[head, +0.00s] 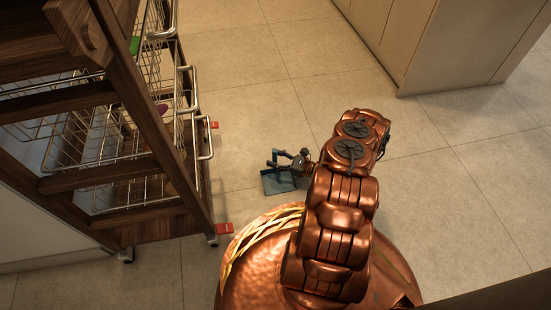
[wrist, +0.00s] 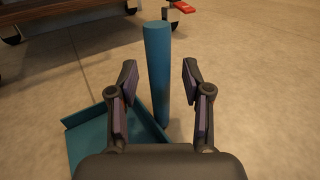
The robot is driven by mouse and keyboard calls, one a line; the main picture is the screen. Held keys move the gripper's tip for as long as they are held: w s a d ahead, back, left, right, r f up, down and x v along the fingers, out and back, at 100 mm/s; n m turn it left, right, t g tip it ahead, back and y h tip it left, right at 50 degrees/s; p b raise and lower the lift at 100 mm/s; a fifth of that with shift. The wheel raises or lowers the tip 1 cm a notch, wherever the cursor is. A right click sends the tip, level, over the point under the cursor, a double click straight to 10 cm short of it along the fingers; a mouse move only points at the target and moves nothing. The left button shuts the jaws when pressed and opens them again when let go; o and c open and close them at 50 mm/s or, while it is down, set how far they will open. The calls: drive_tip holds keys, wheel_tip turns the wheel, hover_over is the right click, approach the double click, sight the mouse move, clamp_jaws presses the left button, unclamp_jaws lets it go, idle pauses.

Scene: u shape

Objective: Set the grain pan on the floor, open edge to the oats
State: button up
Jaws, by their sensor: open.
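The grain pan is teal, with a flat tray (head: 277,182) and a thick upright handle. It appears to rest on the floor left of my arm in the head view. In the wrist view the handle (wrist: 157,65) stands upright between my fingers, and the tray (wrist: 105,140) shows at lower left, partly hidden by my gripper. My gripper (wrist: 159,85) is open, with a finger on each side of the handle and gaps visible. It also shows small in the head view (head: 282,158), above the tray. I see no oats in either view; my arm and body hide some floor.
A dark wooden trolley (head: 140,110) with wire baskets (head: 100,130) stands at left on castors with red tabs (head: 223,229), close to the pan. A beige cabinet (head: 430,45) stands at upper right. Tiled floor (head: 450,190) is clear on the right and behind the pan.

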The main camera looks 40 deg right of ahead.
drive_tip(key=shift+r, duration=0.15)
drive_tip(key=p+v, duration=0.3)
drive_tip(key=v, duration=0.8)
drive_tip(key=shift+s+d, duration=0.25)
drive_tip(key=shift+s, duration=0.05)
drive_tip(key=w+a+r+n+g+y, duration=0.2)
drive_tip(key=w+a+r+n+g, duration=0.15)
drive_tip(key=a+r, duration=0.35)
drive_tip(key=w+a+r+n+g+y, duration=0.25)
drive_tip(key=a+r+n+g, duration=0.2)
drive_tip(key=r, duration=0.35)
drive_tip(key=w+a+r+n+g+y, duration=0.2)
drive_tip(key=w+a+r+n+g, duration=0.15)
drive_tip(key=a+r, duration=0.35)
drive_tip(key=s+a+r+n+g+h, duration=0.85)
drive_tip(key=s+a+r+n, duration=0.35)
drive_tip(key=s+a+r, duration=0.3)
drive_tip(key=s+d+r+n+t+h, duration=0.1)
drive_tip(key=s+d+r+n+h, duration=0.2)
drive_tip(key=s, duration=0.3)
drive_tip(key=s+d+r+n+t+h, duration=0.1)
drive_tip(key=s+d+r+n+h, duration=0.1)
drive_tip(key=s+h, duration=0.3)
drive_tip(key=shift+s+d+r+n, duration=0.4)
drive_tip(key=shift+s+d+n, duration=0.05)
drive_tip(key=shift+s, duration=0.75)
